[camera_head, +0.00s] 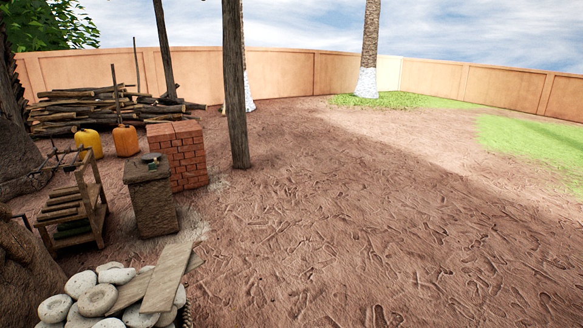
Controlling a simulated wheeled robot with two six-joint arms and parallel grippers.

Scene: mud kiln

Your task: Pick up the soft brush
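I cannot make out a soft brush in the head view. A small dark object with a bit of green (152,162) lies on top of the square stone-like block (152,205) at the left; it is too small to tell what it is. Neither of my grippers is in view.
A wooden rack (96,200) stands left of the block, and a red brick stack (187,160) behind it. Pale round stones (97,299) and planks (165,280) lie at the lower left. A wooden post (236,100) rises beyond. Open, footprinted ground (380,240) spreads to the right.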

